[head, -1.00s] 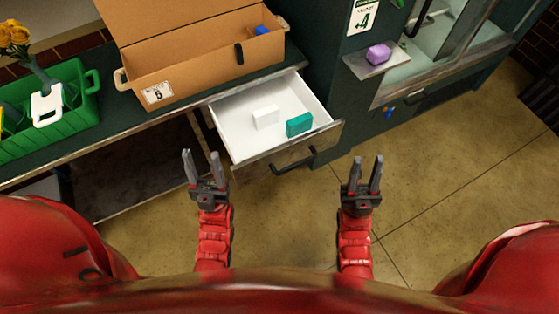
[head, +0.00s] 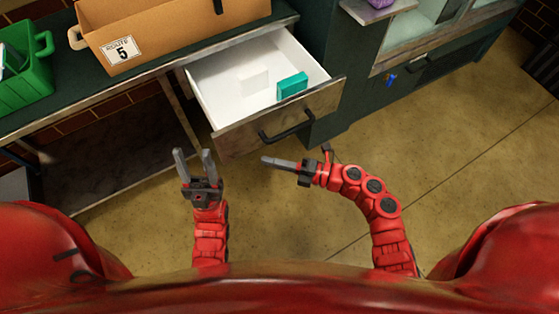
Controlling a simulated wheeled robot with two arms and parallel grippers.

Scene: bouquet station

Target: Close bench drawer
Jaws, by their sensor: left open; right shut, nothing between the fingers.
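The bench drawer (head: 222,100) is pulled out of the bench, its white inside showing. My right gripper (head: 264,160) is shut and empty, pointing left, a little below the drawer front in the picture and apart from the handle. My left gripper (head: 193,158) is open and empty, pointing up, left of the drawer front's lower left corner.
A cardboard box (head: 170,35) marked "Route 5" and a green crate (head: 30,92) stand on the dark bench top (head: 110,93). A green cabinet (head: 345,62) with a small shelf stands right of the drawer. The floor (head: 450,170) at right is clear.

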